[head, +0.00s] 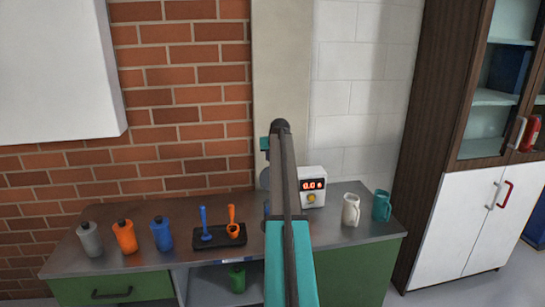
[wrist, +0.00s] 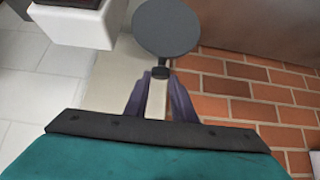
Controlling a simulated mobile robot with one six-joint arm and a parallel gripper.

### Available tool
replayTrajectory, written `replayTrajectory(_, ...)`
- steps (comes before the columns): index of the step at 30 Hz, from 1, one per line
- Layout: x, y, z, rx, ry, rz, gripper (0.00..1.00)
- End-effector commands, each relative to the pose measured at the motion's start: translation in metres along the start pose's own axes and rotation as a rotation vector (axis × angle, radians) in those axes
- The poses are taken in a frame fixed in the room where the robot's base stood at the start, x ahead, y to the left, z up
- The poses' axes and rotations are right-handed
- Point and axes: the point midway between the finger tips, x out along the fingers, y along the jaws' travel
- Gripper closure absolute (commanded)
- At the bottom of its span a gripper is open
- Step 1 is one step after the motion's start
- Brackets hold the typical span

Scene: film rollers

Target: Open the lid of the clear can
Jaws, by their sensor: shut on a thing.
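My gripper (wrist: 162,76) shows in the wrist view with its two purple fingers close together. They are shut on the small dark knob of a round grey lid (wrist: 166,27), whose flat disc extends beyond the fingertips. I cannot make out the clear can in either view. The bench area behind my arm is hidden.
A metal-topped bench (head: 345,247) carries grey, orange and blue bottles at left and a black tray (head: 219,236) with blue and orange tools. A white timer (head: 313,187), a white jug (head: 351,210) and a teal jug (head: 382,206) stand to the right.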

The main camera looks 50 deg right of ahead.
Motion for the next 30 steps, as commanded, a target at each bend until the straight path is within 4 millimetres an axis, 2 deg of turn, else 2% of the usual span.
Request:
replayTrajectory(1,0.000,-0.001,-0.011,0.000,0.027,-0.001,1.00)
replayTrajectory(2,0.000,-0.001,-0.011,0.001,0.027,-0.001,1.00)
replayTrajectory(3,0.000,-0.001,-0.011,0.001,0.027,-0.001,0.73)
replayTrajectory(6,0.000,0.000,-0.010,0.001,0.025,0.000,0.57)
replayTrajectory(20,-0.004,0.002,-0.006,0.002,0.020,0.002,0.57)
replayTrajectory(26,-0.022,0.002,-0.004,0.003,0.022,0.003,0.57)
replayTrajectory(30,-0.041,0.002,-0.004,0.003,0.023,0.003,0.57)
